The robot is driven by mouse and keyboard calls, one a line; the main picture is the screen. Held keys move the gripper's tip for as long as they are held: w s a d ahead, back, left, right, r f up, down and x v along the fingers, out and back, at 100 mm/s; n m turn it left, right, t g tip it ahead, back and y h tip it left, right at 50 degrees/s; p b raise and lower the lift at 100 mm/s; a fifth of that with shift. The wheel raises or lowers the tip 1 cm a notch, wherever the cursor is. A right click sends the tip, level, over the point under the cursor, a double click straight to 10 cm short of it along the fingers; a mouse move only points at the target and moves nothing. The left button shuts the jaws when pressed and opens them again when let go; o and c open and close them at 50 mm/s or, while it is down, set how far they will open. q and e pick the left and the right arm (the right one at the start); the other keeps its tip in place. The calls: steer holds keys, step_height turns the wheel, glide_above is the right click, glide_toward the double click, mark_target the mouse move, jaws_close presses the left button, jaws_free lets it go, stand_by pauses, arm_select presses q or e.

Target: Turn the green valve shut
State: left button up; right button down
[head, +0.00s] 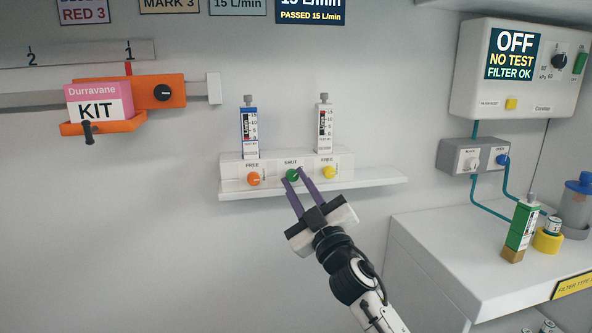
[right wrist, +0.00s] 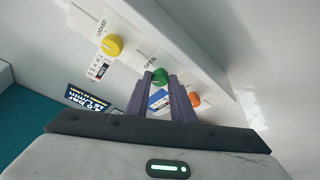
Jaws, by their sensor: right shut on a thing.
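The green valve (head: 293,175) is the middle knob on a white wall block (head: 236,170). The label above it seems to read SHUT in the head view. In the right wrist view, a label by the green valve (right wrist: 160,76) seems to read OPEN. My right gripper (head: 298,175) has its purple fingers shut on the green valve, one on each side. The fingertips also show at the valve in the right wrist view (right wrist: 161,82). The fingers partly cover the knob, so its exact turn is hard to read. My left gripper is not in view.
An orange knob (head: 253,179) and a yellow knob (head: 329,172) sit close on either side. Blue (head: 250,133) and white (head: 324,130) gauge tubes stand on the block. A white shelf (head: 380,179) runs below. A counter (head: 450,250) is at right.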

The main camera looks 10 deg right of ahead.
steer(key=n+p, duration=0.1)
steer(key=n+y+p, duration=0.1)
steer(key=shift+d+r+n+g, duration=0.15)
steer(key=shift+r+n+g, duration=0.15)
steer(key=shift+r+n, duration=0.1)
steer(key=n+p, duration=0.2)
steer(key=n+g+y+p, duration=0.1)
steer(key=n+p, duration=0.1)
steer(key=p, duration=0.1)
steer(key=shift+d+r+g+y, duration=0.1)
steer(key=shift+g+y, duration=0.2)
steer(key=shift+n+g+p, duration=0.3)
steer(key=shift+n+p, duration=0.65)
steer(key=shift+n, duration=0.05)
arm_select(q)
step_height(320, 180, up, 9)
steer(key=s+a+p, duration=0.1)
steer(key=p, duration=0.1)
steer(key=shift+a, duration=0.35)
arm_select(e)
steer(key=shift+f+n+g, duration=0.2)
steer(key=shift+n+g, duration=0.2)
steer(key=shift+n, duration=0.8)
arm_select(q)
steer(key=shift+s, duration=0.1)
arm_select(e)
steer(key=c, duration=1.5)
jaws_free()
steer(key=shift+c, duration=0.2)
